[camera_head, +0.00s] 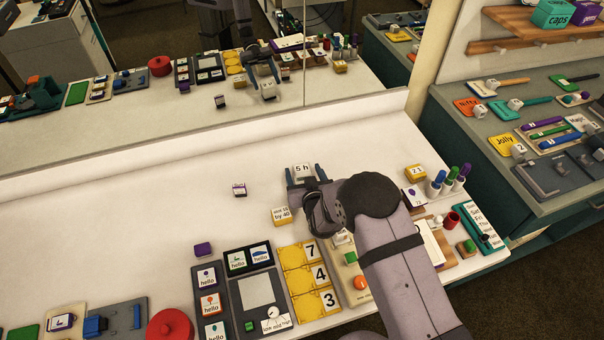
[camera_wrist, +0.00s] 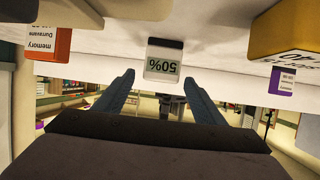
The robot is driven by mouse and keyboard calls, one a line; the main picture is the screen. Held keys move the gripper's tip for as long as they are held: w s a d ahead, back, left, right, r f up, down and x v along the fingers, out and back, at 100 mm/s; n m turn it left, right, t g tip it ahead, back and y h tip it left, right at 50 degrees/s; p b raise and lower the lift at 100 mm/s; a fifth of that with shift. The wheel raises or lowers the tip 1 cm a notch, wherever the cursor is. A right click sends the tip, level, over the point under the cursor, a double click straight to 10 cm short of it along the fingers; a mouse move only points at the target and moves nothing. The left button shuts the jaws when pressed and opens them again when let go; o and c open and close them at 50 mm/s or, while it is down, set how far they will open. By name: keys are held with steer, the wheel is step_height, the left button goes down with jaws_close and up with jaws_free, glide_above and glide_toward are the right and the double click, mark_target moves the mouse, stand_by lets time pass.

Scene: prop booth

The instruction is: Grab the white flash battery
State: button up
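A white block (camera_head: 303,169) marked "5 h" on top stands on the white counter (camera_head: 140,195), just in front of my gripper (camera_head: 305,177). In the wrist view, a white block (camera_wrist: 164,58) with a dark top band reads "50%", upside down. It appears centred between and just beyond the tips of my gripper (camera_wrist: 159,78). My two blue-grey fingers are spread, with nothing held between them. Whether the fingertips overlap the block's sides in depth cannot be told. No label in view says "flash battery".
A yellow block (camera_head: 281,216) and a purple-and-white block (camera_head: 239,190) stand left of my gripper. A yellow block marked "21" (camera_head: 415,172) stands right, near upright markers (camera_head: 449,180). Boards and a red disc (camera_head: 171,326) fill the front. A mirror (camera_head: 200,105) stands behind the counter.

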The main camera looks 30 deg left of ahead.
mark_target(304, 174)
steer(key=shift+r, duration=0.1)
steer(key=c, duration=1.3)
steer(key=shift+o, duration=0.2)
steer(key=shift+r, duration=0.1)
step_height(304, 174, up, 10)
steer(key=b, duration=0.2)
steer(key=shift+b, duration=0.3)
